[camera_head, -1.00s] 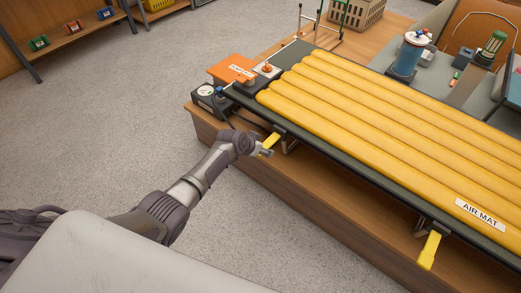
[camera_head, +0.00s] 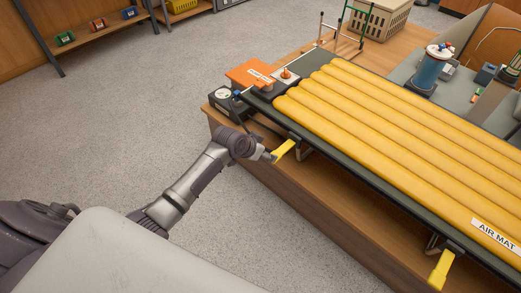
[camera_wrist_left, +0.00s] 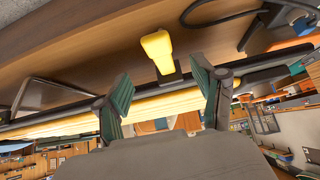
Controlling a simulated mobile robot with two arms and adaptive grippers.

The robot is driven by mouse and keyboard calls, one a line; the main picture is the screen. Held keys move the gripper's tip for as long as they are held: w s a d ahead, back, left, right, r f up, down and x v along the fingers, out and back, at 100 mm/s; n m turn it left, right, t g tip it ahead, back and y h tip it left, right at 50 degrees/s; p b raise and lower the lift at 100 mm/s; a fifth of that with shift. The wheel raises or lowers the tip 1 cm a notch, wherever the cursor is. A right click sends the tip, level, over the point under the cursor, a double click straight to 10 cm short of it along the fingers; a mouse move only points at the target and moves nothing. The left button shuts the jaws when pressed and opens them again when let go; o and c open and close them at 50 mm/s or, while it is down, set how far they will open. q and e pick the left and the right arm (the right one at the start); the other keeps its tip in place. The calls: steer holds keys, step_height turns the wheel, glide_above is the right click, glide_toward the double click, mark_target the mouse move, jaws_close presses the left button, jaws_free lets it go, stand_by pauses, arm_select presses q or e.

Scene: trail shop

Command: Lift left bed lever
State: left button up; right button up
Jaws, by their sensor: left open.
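The left bed lever (camera_head: 284,150) is a yellow paddle on the near long side of a dark bed frame (camera_head: 362,176) and slopes down and outward. In the left wrist view the lever (camera_wrist_left: 158,50) shows just beyond the space between my fingers, with a gap to each. My left gripper (camera_head: 267,157) is open and empty at the lever's outer end; in the wrist view its two green-padded fingers (camera_wrist_left: 163,88) stand apart. The head view does not show whether it touches the lever. A similar yellow lever (camera_head: 440,269) hangs further right. My right gripper is not in view.
A yellow air mat (camera_head: 390,130) lies on the frame, above a wooden platform (camera_head: 290,205). A black gauge box (camera_head: 226,98) and an orange box (camera_head: 250,73) stand at the left end. Grey floor (camera_head: 120,120) left of the platform is clear.

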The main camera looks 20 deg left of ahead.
arm_select(q)
steer(key=shift+v, duration=1.4)
steer(key=s+f+n+g+y, duration=0.2)
steer(key=s+f+g, duration=0.2)
steer(key=s+f, duration=2)
steer(key=s+d+f+g, duration=0.1)
steer(key=s+f, duration=0.3)
steer(key=s, duration=0.4)
steer(key=s+d+f+g, duration=0.15)
steer(key=s+f, duration=0.25)
steer(key=s, duration=0.4)
steer(key=s+a+r+p, duration=0.1)
steer(key=s+r+p, duration=0.5)
steer(key=s+p, duration=0.3)
steer(key=p, duration=0.4)
steer(key=shift+s+a+r+y, duration=0.15)
steer(key=shift+s+a+y, duration=0.15)
steer(key=shift+s+a, duration=0.1)
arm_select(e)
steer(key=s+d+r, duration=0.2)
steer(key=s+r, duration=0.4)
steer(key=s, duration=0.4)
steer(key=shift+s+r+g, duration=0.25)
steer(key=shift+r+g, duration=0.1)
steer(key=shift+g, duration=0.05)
